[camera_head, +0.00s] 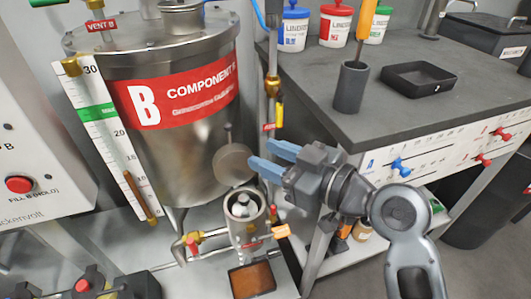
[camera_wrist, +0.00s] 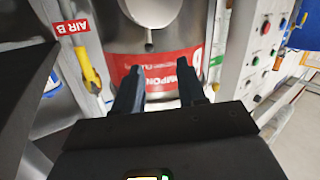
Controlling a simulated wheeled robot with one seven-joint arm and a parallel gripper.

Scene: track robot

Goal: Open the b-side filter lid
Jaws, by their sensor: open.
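The B filter housing (camera_head: 243,222) is a small metal cup below the B tank, with a rounded metal piece inside its top. A round grey disc, which looks like the filter lid (camera_head: 233,163), stands upright above the cup with a short stem on its upper edge. In the wrist view the lid (camera_wrist: 150,10) shows at the top edge, its stem towards the fingers. My gripper (camera_head: 260,154) is open and empty, its blue fingers just right of the disc. The wrist view shows the fingers (camera_wrist: 160,72) apart with nothing between them. Whether a finger touches the disc I cannot tell.
The B tank (camera_head: 185,150) stands close behind. A pipe with a yellow-handled valve (camera_head: 278,113) runs upright above my gripper. A red-handled valve (camera_head: 192,243) sits left of the housing, an amber tray (camera_head: 252,281) below. The dark workbench (camera_head: 310,85) edge is close on the right.

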